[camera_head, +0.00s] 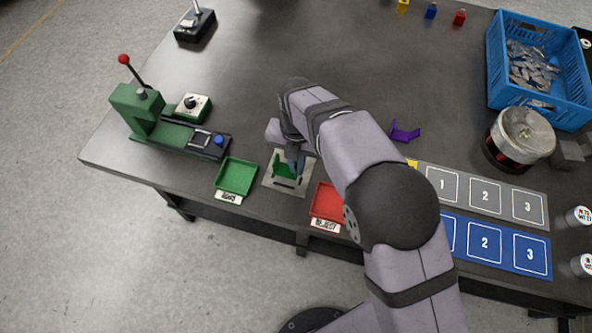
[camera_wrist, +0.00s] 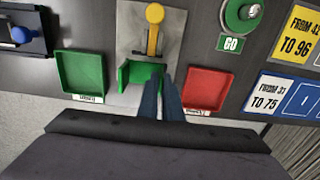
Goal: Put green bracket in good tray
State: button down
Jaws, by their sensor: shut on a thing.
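The green bracket (camera_head: 284,173) sits at a light metal plate (camera_head: 271,186) between the two trays. It also shows in the wrist view (camera_wrist: 128,74), partly hidden by my fingers. My gripper (camera_head: 297,160) is shut on the bracket's right side; its blue fingers (camera_wrist: 162,82) reach in from below in the wrist view. I cannot tell whether the bracket touches the plate. The good tray (camera_head: 237,176) is green, empty and just left of the plate. It also shows left of the bracket in the wrist view (camera_wrist: 82,70).
The red reject tray (camera_head: 326,201) is to the right, partly behind my arm. A yellow lever (camera_wrist: 154,28) stands on the plate. A green press (camera_head: 140,108) is at the left. A purple bracket (camera_head: 404,133) lies right of my arm. A blue crate (camera_head: 499,75) stands far right.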

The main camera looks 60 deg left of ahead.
notch_tip(320, 180, up, 6)
jog(key=shift+r+b, duration=0.2)
jog(key=shift+b, duration=0.45)
jog(key=shift+r+p, duration=1.45)
jog(key=shift+p, duration=0.25)
jog(key=s+f+n+p, duration=0.2)
jog(key=s+f+p, duration=0.2)
jog(key=s+f, duration=0.45)
jog(key=s+a+r+m, duration=0.1)
jog(key=s+a+r, duration=0.2)
jog(key=a, duration=0.4)
jog(key=shift+s+r+m, duration=0.3)
jog(key=shift+r, duration=0.15)
